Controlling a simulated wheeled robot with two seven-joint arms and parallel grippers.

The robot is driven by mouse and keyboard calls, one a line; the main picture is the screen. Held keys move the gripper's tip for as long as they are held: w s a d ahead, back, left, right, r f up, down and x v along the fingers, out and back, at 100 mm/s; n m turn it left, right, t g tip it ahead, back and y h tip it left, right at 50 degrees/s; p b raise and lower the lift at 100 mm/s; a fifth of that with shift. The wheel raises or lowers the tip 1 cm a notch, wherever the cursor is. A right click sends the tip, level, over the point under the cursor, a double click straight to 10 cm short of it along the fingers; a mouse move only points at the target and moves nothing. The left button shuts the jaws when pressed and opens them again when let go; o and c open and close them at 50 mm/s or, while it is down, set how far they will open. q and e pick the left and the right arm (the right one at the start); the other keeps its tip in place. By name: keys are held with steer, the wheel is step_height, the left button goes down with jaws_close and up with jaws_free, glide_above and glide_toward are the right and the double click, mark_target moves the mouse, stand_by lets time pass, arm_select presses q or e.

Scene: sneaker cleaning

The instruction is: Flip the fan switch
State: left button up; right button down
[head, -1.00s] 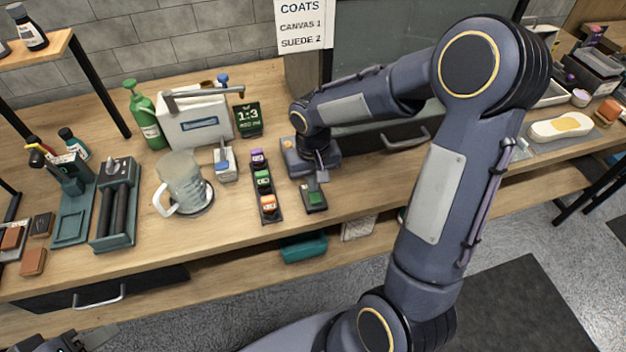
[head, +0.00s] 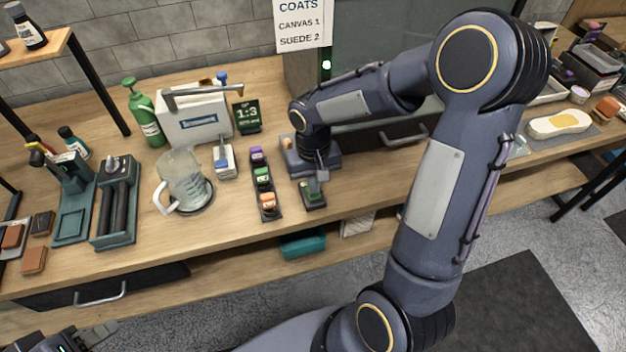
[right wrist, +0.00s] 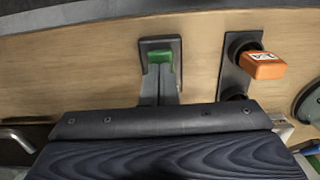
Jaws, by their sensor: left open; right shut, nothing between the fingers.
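The fan switch is a green rocker (right wrist: 160,56) in a dark housing. In the head view the switch (head: 312,194) lies on the bench near its front edge, right of the row of coloured blocks. My right gripper (head: 322,174) is shut and empty, with its fingertips at the switch. In the right wrist view the shut fingers (right wrist: 160,85) reach to the rocker's near edge; I cannot tell whether they touch it. My left gripper (head: 85,338) is open and partly cut off at the bottom left.
A dark rack (head: 262,186) of purple, green and orange blocks stands close left of the switch. A glass pitcher (head: 184,178) and a white box (head: 195,122) are further left. My right arm hides much of the bench's right part.

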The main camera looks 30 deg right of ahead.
steer(key=r+p, duration=0.2)
steer(key=w+r+p, duration=0.1)
steer(key=r+p, duration=0.1)
steer(key=r, duration=0.1)
steer(key=shift+d+r, duration=0.15)
steer(key=shift+w+r+b, duration=0.3)
steer(key=shift+r+b, duration=0.15)
steer(key=shift+b, duration=0.1)
step_height(320, 180, up, 8)
steer(key=w, duration=0.1)
steer(key=shift+w+d+f, duration=0.15)
steer(key=shift+f, duration=0.1)
step_height(320, 180, up, 2)
steer(key=t+y, duration=0.1)
glide_above(321, 198)
steer(key=s+a+n+t+y, duration=0.1)
steer(key=s+a+t, duration=0.4)
steer(key=s, duration=0.8)
steer(key=shift+s+f+y, duration=0.3)
steer(key=shift+f+y, duration=0.15)
steer(key=shift+y, duration=0.35)
